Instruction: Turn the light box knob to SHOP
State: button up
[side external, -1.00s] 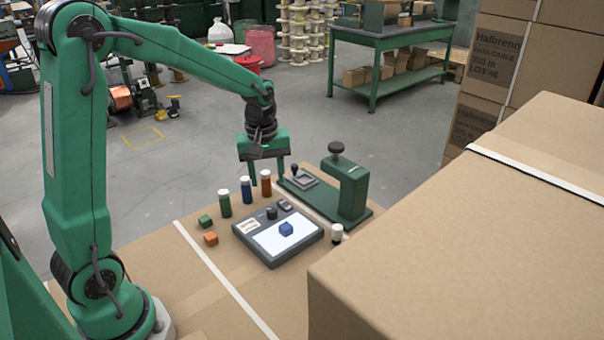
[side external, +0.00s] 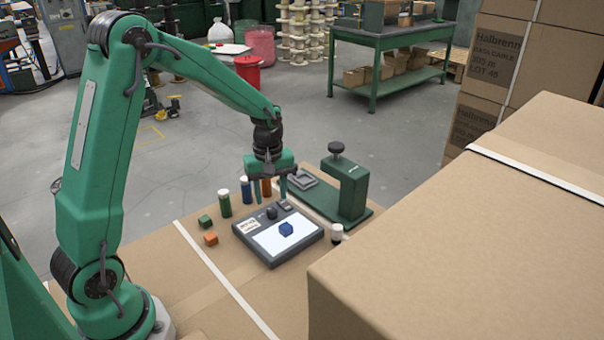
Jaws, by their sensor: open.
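The light box (side external: 279,239) is a dark flat box with a lit white panel, lying on the cardboard surface. Its small dark knob (side external: 271,213) stands at the back of its top, near a pale label (side external: 248,226). The label's writing is too small to read, and so is the knob's setting. A blue block (side external: 286,229) sits on the lit panel. My gripper (side external: 271,200) is open and points down, with its two fingers apart above the back of the light box, close to the knob. I cannot tell whether a finger touches anything.
Behind the box stand a green vial (side external: 224,204), a blue vial (side external: 246,190) and an orange vial (side external: 266,187), close to my fingers. A green press (side external: 347,190) stands to the right. Green (side external: 205,221) and orange (side external: 210,238) blocks lie left. A large carton (side external: 460,240) fills the right front.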

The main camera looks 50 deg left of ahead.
aim_at(272, 209)
jog(key=shift+f, duration=2.2)
jog(key=shift+c, duration=0.3)
jog(key=c, duration=0.9)
